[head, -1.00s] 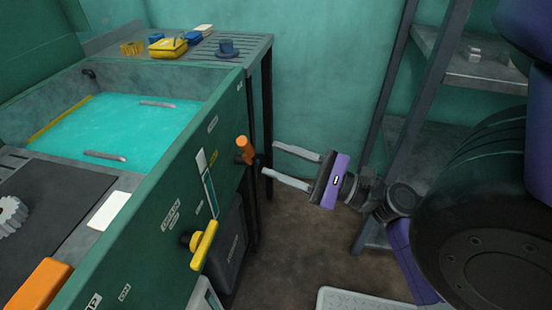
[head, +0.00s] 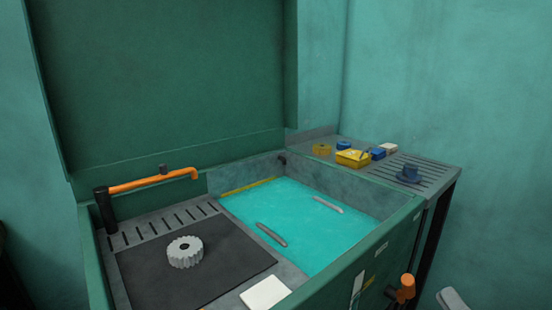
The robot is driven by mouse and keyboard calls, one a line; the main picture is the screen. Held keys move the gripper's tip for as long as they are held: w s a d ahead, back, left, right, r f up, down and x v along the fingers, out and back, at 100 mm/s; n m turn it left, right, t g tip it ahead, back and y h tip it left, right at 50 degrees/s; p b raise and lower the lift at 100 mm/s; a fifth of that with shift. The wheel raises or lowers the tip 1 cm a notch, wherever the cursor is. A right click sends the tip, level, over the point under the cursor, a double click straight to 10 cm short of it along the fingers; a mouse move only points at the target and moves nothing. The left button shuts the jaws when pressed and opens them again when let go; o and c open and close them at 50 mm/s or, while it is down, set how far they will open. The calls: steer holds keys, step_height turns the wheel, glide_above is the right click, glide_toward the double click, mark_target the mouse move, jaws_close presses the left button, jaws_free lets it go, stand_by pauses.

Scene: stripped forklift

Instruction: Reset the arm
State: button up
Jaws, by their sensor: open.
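Only one grey finger tip of my gripper (head: 450,298) shows, at the bottom right edge of the head view. The rest of the gripper and my arm are out of the frame. The gripper is open, and nothing shows at the visible finger. It is just right of the orange-handled valve (head: 404,289) on the green washer's front and appears apart from it.
The open green parts washer (head: 405,215) holds turquoise liquid (head: 290,222). A gear (head: 185,252) sits on its black mat (head: 150,275), beside an orange spout (head: 150,184). A slatted side table (head: 440,174) carries a yellow tray (head: 352,158) and a blue part (head: 409,174).

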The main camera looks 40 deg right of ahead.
steer(key=s+a+f+m+g+y, duration=0.35)
steer(key=a+f+m, duration=0.45)
steer(key=a+m, duration=0.35)
steer(key=s+a+f+m+g+y, duration=0.35)
steer(key=a+f+m, duration=0.45)
steer(key=a+m, duration=0.3)
step_height(320, 180, up, 22)
steer(key=a+p, duration=0.1)
steer(key=p, duration=2)
steer(key=shift+w+n+h, duration=0.35)
steer(key=shift+w+h, duration=0.05)
